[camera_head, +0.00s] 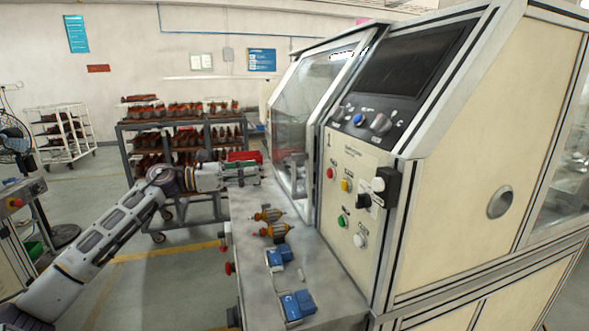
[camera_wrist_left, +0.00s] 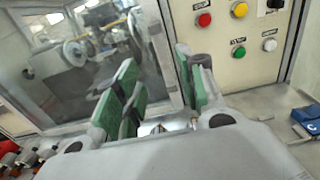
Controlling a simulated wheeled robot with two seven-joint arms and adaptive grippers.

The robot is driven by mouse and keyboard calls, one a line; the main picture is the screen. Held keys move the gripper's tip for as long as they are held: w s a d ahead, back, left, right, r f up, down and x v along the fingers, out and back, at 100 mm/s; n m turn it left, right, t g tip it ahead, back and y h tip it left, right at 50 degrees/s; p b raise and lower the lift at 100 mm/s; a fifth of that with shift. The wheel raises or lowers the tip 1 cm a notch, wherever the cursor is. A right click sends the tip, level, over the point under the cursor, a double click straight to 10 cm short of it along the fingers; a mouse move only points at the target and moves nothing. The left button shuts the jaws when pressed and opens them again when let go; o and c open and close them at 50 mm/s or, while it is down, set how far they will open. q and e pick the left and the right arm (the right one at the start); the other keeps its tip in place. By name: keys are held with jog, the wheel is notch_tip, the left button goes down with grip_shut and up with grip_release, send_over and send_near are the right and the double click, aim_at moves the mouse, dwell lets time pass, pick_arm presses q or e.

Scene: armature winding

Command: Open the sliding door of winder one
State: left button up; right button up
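The winder's sliding door (camera_head: 309,88) is a clear panel in a light metal frame, at the left of the machine front. It looks shut, and winding parts show behind it in the left wrist view (camera_wrist_left: 75,80). My right gripper is not in view.
Armatures (camera_head: 270,224) and blue fixtures (camera_head: 291,306) lie on the metal worktop (camera_head: 335,288). The control panel (camera_head: 350,190) with buttons and a dark screen (camera_head: 412,60) stands right of the door. A rack of red parts (camera_head: 180,135) stands behind my left arm.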

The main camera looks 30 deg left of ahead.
pick_arm(q)
jog(key=p+x, duration=0.3)
jog(key=x, duration=1)
jog(key=shift+w+d, duration=0.2)
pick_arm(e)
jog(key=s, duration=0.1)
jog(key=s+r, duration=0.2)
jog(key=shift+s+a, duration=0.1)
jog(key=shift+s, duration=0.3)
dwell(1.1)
